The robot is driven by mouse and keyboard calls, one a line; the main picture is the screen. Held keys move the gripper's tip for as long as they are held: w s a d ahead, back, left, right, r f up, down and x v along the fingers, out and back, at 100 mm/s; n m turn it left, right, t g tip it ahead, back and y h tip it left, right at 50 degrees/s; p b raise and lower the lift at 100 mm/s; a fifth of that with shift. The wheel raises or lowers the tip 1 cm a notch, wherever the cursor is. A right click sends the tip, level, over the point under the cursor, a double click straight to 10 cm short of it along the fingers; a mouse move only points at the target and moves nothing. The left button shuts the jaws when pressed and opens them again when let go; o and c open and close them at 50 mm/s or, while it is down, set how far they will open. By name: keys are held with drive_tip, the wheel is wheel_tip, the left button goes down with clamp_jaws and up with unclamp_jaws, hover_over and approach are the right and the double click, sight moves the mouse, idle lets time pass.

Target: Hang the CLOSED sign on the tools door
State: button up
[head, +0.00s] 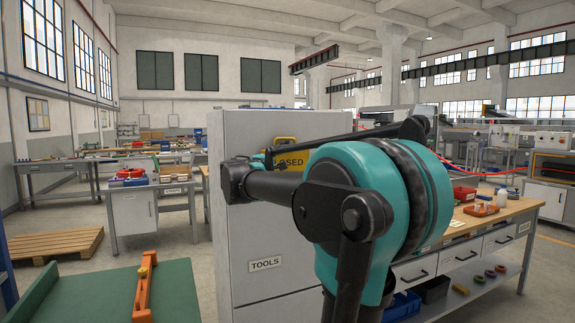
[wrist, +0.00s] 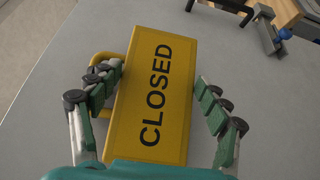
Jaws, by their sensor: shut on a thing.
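The yellow CLOSED sign (wrist: 153,90) fills the middle of the wrist view, its black letters running lengthwise. My gripper (wrist: 158,76) is shut on it, with one finger at each long side. A yellow bar (wrist: 100,57) sticks out past the sign's left edge, and my left finger partly covers it. In the head view the sign (head: 291,160) shows in front of the grey tools door (head: 265,215), which bears a TOOLS label (head: 265,264). Whether the sign touches the door cannot be told.
A workbench (head: 520,208) with drawers and small items stands right of the tools cabinet. A green surface with an orange bar (head: 144,290) is at the lower left. A wooden pallet (head: 55,243) lies on the floor at left. Open floor lies between.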

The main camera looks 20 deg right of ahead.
drive_tip(key=o, duration=1.9)
